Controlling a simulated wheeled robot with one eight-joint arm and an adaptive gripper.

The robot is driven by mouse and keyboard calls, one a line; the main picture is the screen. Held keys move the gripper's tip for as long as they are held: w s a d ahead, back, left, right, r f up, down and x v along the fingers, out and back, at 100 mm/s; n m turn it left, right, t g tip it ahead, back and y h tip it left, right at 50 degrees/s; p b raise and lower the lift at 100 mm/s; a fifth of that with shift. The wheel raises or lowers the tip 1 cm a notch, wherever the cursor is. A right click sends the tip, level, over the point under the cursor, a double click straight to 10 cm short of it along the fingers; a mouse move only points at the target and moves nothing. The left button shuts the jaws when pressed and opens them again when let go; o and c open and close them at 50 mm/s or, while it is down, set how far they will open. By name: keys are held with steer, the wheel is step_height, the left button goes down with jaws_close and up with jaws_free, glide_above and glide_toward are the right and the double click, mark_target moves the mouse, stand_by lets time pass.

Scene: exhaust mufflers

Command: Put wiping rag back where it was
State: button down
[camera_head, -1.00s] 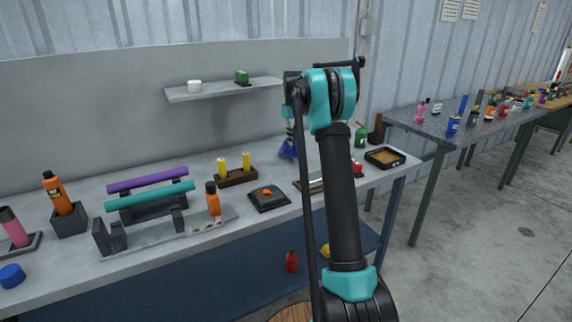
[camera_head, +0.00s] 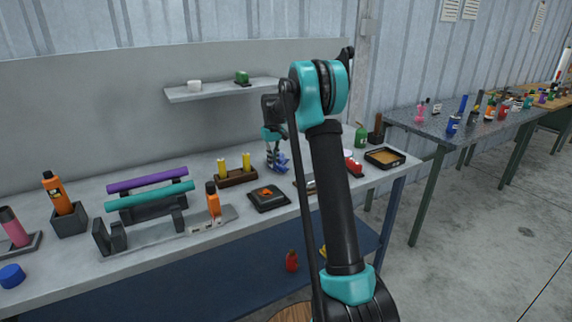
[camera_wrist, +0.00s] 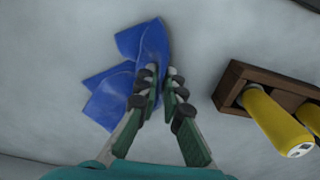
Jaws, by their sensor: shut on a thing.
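The wiping rag is a blue folded cloth (camera_wrist: 147,48), seen in the wrist view between and beyond my fingers and spreading to the left. My gripper (camera_wrist: 161,82) is shut on it. In the head view my gripper (camera_head: 275,150) is over the back part of the workbench, with the blue rag (camera_head: 281,163) at its fingertips. I cannot tell whether the rag touches the bench top. Part of the rag is hidden by the fingers.
A wooden holder (camera_head: 236,177) with two yellow cylinders stands close to the left of my gripper; the wrist view shows it at the right (camera_wrist: 232,85). A black tray with an orange item (camera_head: 268,198) lies in front. A shelf (camera_head: 222,91) is above. A black-rimmed tray (camera_head: 385,157) sits at right.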

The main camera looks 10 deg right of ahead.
steer(key=c, duration=1.3)
jaws_free()
